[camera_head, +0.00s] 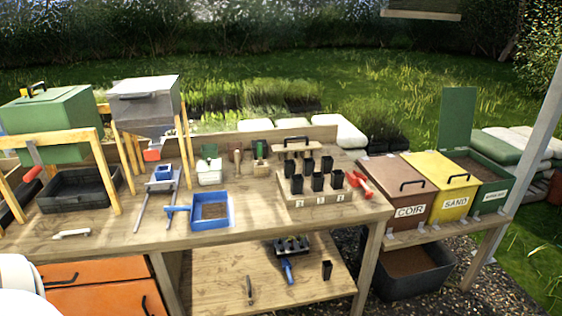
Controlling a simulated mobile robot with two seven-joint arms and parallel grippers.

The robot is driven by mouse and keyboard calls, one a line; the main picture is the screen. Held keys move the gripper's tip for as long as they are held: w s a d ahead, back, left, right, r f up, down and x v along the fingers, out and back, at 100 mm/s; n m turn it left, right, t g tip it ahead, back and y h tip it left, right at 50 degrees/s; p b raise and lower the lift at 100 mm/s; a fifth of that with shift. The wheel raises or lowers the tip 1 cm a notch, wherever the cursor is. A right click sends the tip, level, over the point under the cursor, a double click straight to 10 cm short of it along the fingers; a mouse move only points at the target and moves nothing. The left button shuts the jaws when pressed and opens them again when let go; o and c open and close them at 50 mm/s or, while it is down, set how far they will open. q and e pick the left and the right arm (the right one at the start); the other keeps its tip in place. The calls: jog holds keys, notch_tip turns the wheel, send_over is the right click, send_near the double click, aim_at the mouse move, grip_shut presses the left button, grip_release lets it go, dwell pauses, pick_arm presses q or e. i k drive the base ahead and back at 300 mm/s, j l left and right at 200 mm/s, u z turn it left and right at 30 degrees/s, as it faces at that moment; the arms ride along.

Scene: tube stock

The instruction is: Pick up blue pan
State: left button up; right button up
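A blue pan (228,220) with square raised sides lies on the wooden bench top near its front edge, left of the middle. Its blue handle (177,209) points left, and its inside looks brown. I cannot tell if that is soil or a bare surface. A smaller blue item (162,173) sits behind it on a grey rail frame. Neither of my grippers shows. Rounded white shapes at the lower left edge may be part of my own body.
A rack of black pots (312,201) stands right of the pan, with red-handled pliers (360,184) beside it. A white handle-like piece (72,233) lies to the left. Coir (396,191) and sand (437,188) bins stand at the right. Bench top around the pan's front and right is clear.

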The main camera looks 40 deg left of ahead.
aim_at(209, 210)
jog(key=j+u, duration=0.1)
jog(key=u, duration=0.3)
jog(key=j+u, duration=0.1)
jog(key=u, duration=0.35)
jog(key=j+u, duration=0.1)
jog(key=u, duration=0.7)
jog(key=i+j, duration=0.05)
